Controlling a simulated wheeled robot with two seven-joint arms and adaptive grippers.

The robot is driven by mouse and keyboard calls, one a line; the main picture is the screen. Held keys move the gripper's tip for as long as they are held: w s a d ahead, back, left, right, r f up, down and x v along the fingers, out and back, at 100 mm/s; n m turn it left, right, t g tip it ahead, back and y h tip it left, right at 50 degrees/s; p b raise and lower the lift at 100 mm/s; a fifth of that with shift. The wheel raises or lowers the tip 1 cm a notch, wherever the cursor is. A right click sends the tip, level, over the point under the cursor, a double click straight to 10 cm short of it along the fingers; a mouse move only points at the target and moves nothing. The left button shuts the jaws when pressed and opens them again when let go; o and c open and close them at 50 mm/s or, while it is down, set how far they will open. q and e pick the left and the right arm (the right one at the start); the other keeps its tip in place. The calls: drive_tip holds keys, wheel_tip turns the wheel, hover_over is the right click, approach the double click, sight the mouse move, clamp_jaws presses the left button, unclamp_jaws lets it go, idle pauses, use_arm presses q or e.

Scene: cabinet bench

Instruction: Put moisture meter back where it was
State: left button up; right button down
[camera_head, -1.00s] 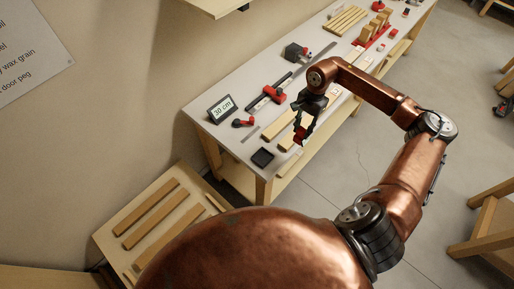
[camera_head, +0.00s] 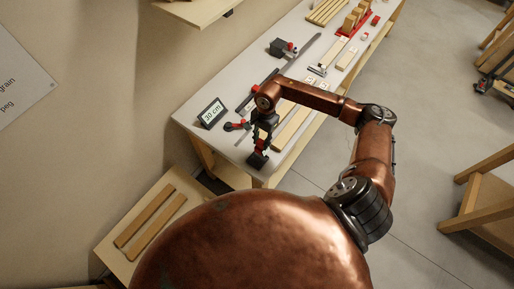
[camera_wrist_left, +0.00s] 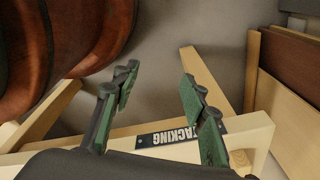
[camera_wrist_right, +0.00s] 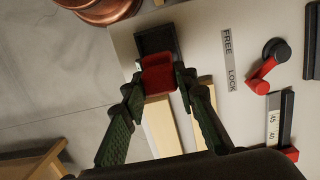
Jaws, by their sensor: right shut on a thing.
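The red moisture meter (camera_wrist_right: 158,76) is between the fingertips of my right gripper (camera_wrist_right: 156,82) in the right wrist view. It overlaps the near edge of a dark square pad (camera_wrist_right: 154,40); I cannot tell whether it touches it. In the head view my right gripper (camera_head: 263,140) points down at the near end of the bench, just above the pad (camera_head: 257,161), with little of the red meter showing.
On the bench (camera_head: 205,131), a "30 cm" display (camera_head: 212,113) and a red-and-black lever (camera_head: 237,126) stand left of my right gripper. A "FREE LOCK" strip (camera_wrist_right: 229,60) lies beside the pad. Wooden strips (camera_head: 291,128) lie to the right. A low table with slats (camera_head: 145,216) stands nearer.

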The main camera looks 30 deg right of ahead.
sight(257, 147)
drive_tip(key=shift+s+a+f+p, duration=0.1)
drive_tip(key=shift+a+f+p, duration=0.2)
drive_tip(key=shift+a+f, duration=0.75)
drive_tip(key=shift+f, duration=0.2)
wheel_tip(257, 147, down, 2)
drive_tip(key=shift+s+a+f+p, duration=0.1)
drive_tip(key=shift+a+p, duration=0.05)
drive_tip(key=shift+p, duration=0.75)
drive_tip(key=shift+f, duration=0.65)
drive_tip(key=c, duration=1.9)
unclamp_jaws()
drive_tip(key=shift+c, duration=0.2)
use_arm(q)
drive_tip(key=shift+w+r, duration=0.35)
drive_tip(key=shift+r, duration=0.3)
drive_tip(key=shift+w+r, duration=0.3)
drive_tip(key=shift+r, duration=0.35)
use_arm(e)
drive_tip(key=o, duration=0.4)
